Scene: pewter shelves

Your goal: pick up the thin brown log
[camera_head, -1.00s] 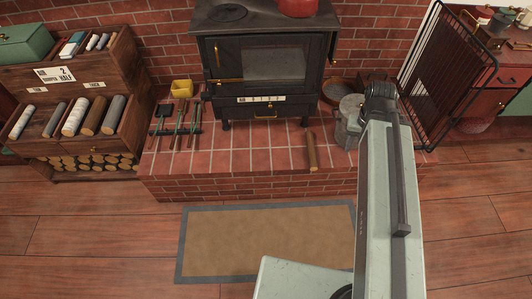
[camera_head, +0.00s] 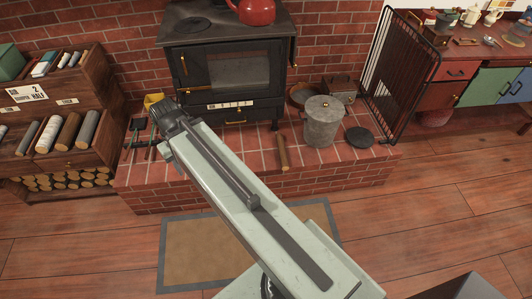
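A thin brown log (camera_head: 282,152) lies on the brick hearth in front of the black stove, left of the grey metal bin. Its near end is close to the hearth's front edge. More logs lie in the wooden rack at the left, among them a thicker brown log (camera_head: 68,132) and a pale one (camera_head: 46,136). My arm reaches up and left across the middle of the view, its far end over the left part of the hearth. I cannot make out the gripper's fingers, and nothing held shows.
The black stove (camera_head: 232,70) carries a red kettle (camera_head: 254,11). A black fire screen (camera_head: 404,75) is at the right. The wooden floor (camera_head: 440,215) at the right is clear.

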